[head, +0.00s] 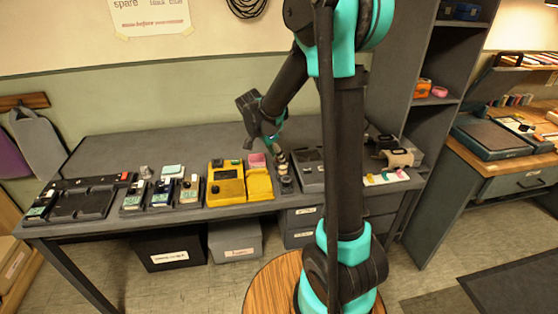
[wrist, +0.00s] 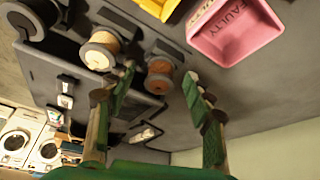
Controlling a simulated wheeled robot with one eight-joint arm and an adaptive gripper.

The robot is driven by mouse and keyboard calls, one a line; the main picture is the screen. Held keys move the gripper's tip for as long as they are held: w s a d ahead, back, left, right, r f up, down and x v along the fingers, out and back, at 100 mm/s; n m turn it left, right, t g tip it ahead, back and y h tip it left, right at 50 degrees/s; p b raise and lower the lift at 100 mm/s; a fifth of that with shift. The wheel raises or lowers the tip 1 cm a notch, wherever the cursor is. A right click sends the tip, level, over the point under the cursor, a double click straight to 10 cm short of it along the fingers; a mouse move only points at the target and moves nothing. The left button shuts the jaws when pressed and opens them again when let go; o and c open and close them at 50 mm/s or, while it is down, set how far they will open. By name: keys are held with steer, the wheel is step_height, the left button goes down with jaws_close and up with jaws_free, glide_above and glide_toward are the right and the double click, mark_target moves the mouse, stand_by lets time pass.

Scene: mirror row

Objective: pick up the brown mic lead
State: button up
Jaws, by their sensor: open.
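The brown mic lead (wrist: 160,72) is a small spool of brown cable with dark flanges. In the wrist view it shows between the two fingertips of my gripper (wrist: 159,76), which is open and empty. I cannot tell how far beyond the tips it is. In the head view my gripper (head: 272,143) is over the back of the desk, just above this row. The brown spool is hard to make out there.
A pink tray marked FAULTY (wrist: 236,32) lies close to the brown spool. A grey device (head: 309,172) stands on the row's other side. Yellow units (head: 226,184) and small pedals are further left on the desk (head: 110,150). The wall is close behind.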

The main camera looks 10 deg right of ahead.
steer(key=c, duration=1.2)
